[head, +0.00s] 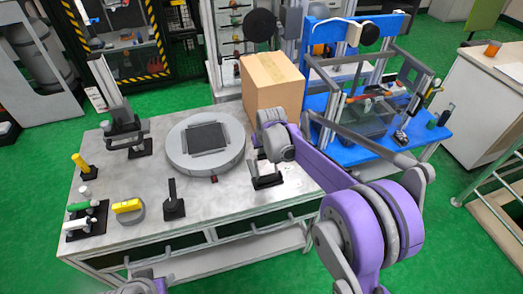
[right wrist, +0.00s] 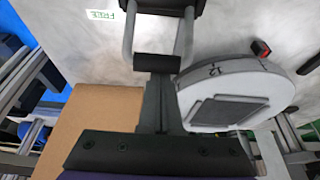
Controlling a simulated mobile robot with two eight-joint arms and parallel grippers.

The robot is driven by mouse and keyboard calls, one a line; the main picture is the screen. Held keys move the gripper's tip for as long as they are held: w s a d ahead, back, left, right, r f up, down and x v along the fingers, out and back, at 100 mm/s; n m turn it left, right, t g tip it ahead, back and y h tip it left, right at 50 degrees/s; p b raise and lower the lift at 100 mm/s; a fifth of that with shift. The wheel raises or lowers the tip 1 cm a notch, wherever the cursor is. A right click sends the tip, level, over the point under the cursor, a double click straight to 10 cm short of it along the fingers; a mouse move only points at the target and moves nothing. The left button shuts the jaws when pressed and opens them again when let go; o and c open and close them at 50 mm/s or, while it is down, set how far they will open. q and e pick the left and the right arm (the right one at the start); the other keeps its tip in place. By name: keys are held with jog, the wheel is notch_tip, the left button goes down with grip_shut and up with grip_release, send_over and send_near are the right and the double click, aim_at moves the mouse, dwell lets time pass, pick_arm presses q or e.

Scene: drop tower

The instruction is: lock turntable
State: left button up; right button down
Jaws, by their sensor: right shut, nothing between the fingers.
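The turntable (head: 178,148) is a round light-grey disc with a dark square plate in its middle. It sits on the metal table, and it shows at the right of the right wrist view (right wrist: 190,112), marked 12 on its rim. A grey U-shaped bar with a black end (right wrist: 128,38) lies just ahead of my right gripper (right wrist: 157,66), close beside the turntable. I cannot tell whether they touch. My right gripper is shut and empty. In the head view my arm partly hides this spot. A label reading FREE (right wrist: 105,15) is on the tabletop.
A cardboard box (head: 272,82) stands behind the turntable. A small red block (head: 214,179) is at its front edge. A black upright piece (head: 173,204), a yellow piece (head: 127,206) and a green-and-white holder (head: 84,212) stand at the front left. A blue bench (head: 385,128) is to the right.

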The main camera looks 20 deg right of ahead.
jog(key=shift+s, duration=0.2)
jog(key=shift+s+r+t+b, duration=0.3)
jog(key=shift+s+t+b, duration=0.2)
jog(key=shift+s+t, duration=0.35)
jog(key=s+t+b, duration=0.2)
jog(key=t, duration=0.1)
jog(key=s+t+b, duration=0.1)
jog(key=s, duration=0.1)
jog(key=shift+s+d+r+t, duration=0.1)
jog(key=shift+d+r+t, duration=0.05)
jog(key=shift+r+t, duration=0.15)
jog(key=shift+t, duration=0.85)
jog(key=shift+s+f+b, duration=0.25)
jog(key=shift+s, duration=0.55)
jog(key=shift+s+f+b, duration=0.2)
jog(key=shift+s+b, duration=0.1)
jog(key=shift+s, duration=0.5)
jog(key=shift+s+f+b, duration=0.25)
jog(key=shift+s, duration=0.55)
